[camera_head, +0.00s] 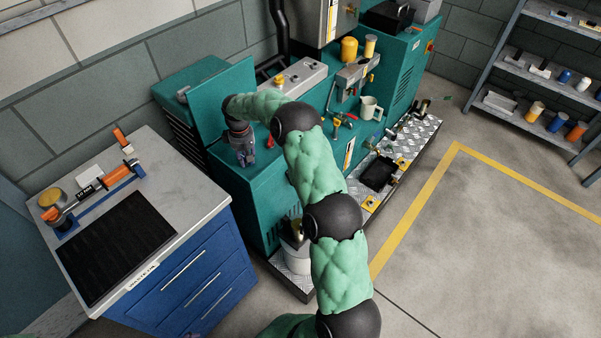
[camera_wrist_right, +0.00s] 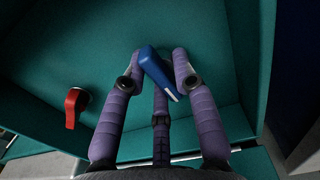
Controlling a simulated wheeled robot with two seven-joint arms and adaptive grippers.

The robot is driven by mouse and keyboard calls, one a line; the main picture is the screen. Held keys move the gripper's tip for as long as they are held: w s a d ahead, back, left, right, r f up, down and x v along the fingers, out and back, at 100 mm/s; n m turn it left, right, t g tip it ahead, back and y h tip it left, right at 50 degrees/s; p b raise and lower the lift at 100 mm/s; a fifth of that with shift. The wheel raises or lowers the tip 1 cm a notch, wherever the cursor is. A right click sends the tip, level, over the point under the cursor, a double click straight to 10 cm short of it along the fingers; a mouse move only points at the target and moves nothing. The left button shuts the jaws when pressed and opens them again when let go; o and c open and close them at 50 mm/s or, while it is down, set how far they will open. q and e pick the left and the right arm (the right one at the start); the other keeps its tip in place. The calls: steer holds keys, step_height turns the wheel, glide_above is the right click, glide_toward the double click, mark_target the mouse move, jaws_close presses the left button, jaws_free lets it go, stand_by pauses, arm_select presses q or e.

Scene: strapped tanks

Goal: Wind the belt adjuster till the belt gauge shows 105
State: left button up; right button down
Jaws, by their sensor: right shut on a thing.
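In the right wrist view a blue handle (camera_wrist_right: 157,72) with a pale edge stands in a teal recess; it may be the belt adjuster, but I cannot tell for sure. My right gripper (camera_wrist_right: 160,68) has its purple fingers around this blue handle, shut on it. In the head view my right gripper (camera_head: 246,158) points down into the teal machine (camera_head: 225,185), and its wrist and fingers hide the handle. I cannot make out a belt gauge or its reading in either view. My left gripper is not in view.
A red lever (camera_wrist_right: 75,105) is left of my fingers in the wrist view. The raised teal cover (camera_head: 228,92) stands close behind my wrist. A workbench (camera_head: 205,200) with a black mat is at left. Floor at right is clear.

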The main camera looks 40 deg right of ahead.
steer(key=shift+s+d+f, duration=0.15)
steer(key=shift+s, duration=0.1)
steer(key=m, duration=0.4)
steer(key=shift+s, duration=0.1)
steer(key=c, duration=1.2)
jaws_free()
steer(key=shift+r, duration=0.2)
steer(key=shift+w+r+p, duration=0.2)
steer(key=shift+r+p, duration=0.6)
steer(key=shift+r, duration=0.2)
steer(key=shift+r+p, duration=1.9)
steer(key=shift+r, duration=1.15)
steer(key=shift+o, duration=0.3)
